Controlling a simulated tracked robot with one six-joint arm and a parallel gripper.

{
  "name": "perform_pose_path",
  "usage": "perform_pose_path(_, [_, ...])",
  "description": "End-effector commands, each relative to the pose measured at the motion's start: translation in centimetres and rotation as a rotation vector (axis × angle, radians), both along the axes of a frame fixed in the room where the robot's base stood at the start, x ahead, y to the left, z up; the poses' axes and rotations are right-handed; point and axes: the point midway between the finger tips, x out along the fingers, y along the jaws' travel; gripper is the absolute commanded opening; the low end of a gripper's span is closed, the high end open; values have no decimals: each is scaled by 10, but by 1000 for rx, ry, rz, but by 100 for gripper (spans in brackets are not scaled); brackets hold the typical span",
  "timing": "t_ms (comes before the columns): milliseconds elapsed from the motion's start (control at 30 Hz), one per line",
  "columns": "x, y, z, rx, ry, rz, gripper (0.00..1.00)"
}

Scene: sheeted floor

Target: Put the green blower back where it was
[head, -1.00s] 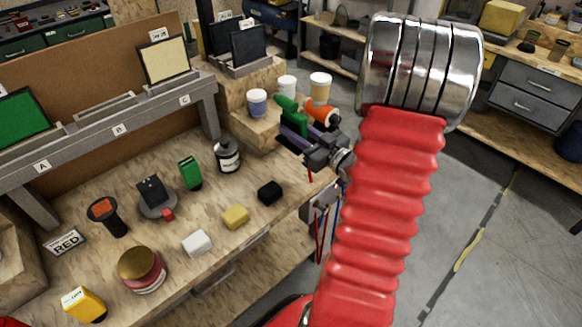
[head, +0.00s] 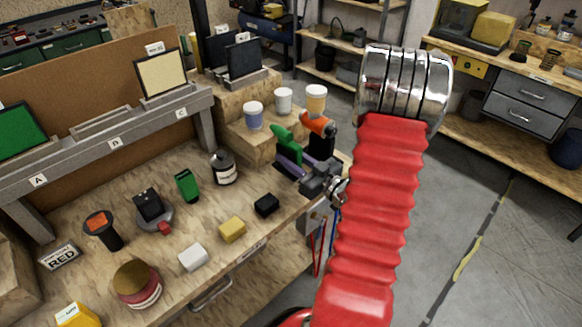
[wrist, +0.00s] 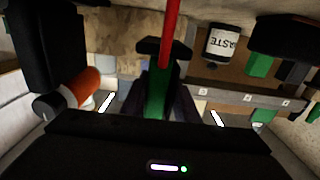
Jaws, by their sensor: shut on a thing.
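The green blower (head: 288,147) is between the jaws of my gripper (head: 294,163), near the right end of the workbench, in front of the wooden stepped stand (head: 245,138). My gripper is shut on it. In the wrist view the blower (wrist: 157,92) stands between the dark fingers. A red rod (wrist: 165,35) shows in line with it; I cannot tell whether it is part of the blower. The jaws hide part of the blower's lower body. I cannot tell whether it touches the bench.
An orange and black tool (head: 318,125) stands close behind the blower. Cups (head: 253,117) stand on the stepped stand. A dark labelled bottle (head: 223,168), a green item (head: 187,185) and a black block (head: 266,205) are on the bench. Labelled holders (head: 110,128) line its back.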

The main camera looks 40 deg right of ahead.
Motion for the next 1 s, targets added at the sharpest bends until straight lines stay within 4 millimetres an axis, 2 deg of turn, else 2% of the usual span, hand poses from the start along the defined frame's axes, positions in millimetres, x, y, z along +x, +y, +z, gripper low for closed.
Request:
perform_pose_path(167, [0, 0, -3, 1, 0, 1, 20])
perform_pose_path(567, [0, 1, -40, 2, 0, 2, 20])
perform_pose_path(1000, [1, 1, -44, 0, -1, 2, 20])
